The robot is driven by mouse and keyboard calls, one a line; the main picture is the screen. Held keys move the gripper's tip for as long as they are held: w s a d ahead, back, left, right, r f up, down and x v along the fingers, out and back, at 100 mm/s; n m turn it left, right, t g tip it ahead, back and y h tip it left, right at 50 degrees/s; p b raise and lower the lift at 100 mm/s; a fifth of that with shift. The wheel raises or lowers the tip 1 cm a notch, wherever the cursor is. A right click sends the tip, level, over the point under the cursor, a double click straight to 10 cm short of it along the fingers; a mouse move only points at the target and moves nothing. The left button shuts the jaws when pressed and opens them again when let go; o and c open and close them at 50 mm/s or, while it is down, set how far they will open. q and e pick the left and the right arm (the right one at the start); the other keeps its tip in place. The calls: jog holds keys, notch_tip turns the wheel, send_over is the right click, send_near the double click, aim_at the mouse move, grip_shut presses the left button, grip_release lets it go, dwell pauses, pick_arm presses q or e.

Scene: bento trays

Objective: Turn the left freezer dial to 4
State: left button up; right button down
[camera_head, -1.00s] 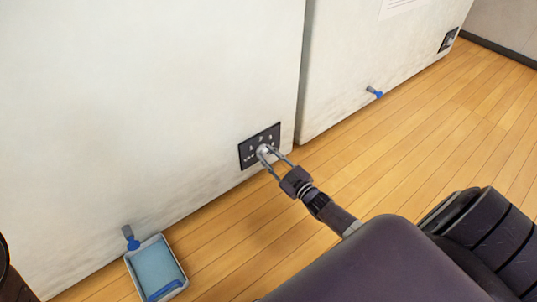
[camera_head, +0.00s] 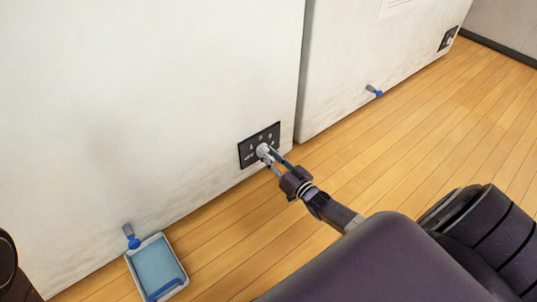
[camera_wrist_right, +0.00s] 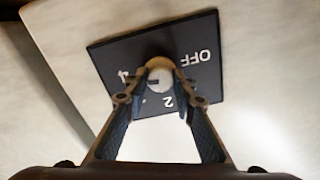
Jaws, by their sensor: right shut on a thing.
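The left freezer (camera_head: 150,90) is a large white chest with a dark dial plate (camera_head: 246,158) low on its right side. My right gripper (camera_head: 267,155) is at the plate, shut on the pale round dial (camera_head: 262,150). In the right wrist view the gripper (camera_wrist_right: 160,80) has one finger on each side of the dial (camera_wrist_right: 160,73). The dial plate (camera_wrist_right: 110,58) there shows OFF, 2 and 4. A dark mark on the dial shows, but its exact setting is hard to tell. My left gripper is not in view.
A second freezer (camera_head: 350,60) stands to the right with its own dial plate (camera_head: 449,38) and a blue-tipped drain spout (camera_head: 373,91). A blue tray (camera_head: 136,265) lies on the floor under another spout (camera_head: 131,236). Wooden floor (camera_head: 400,150) is open in front.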

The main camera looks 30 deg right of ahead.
jog(key=shift+w+r+m, duration=0.15)
jog(key=shift+w+m, duration=0.1)
jog(key=shift+m, duration=0.15)
jog(key=c, duration=2)
grip_release()
jog(key=shift+c, duration=0.2)
jog(key=o, duration=0.4)
jog(key=shift+w+a, duration=0.15)
jog(key=shift+a, duration=0.05)
jog(key=shift+o, duration=0.2)
jog(key=shift+s+d+f, duration=0.1)
jog(key=shift+s+f, duration=0.1)
jog(key=shift+s, duration=0.05)
jog(key=s, duration=1.1)
jog(key=shift+s+d, duration=0.4)
jog(key=shift+d, duration=0.05)
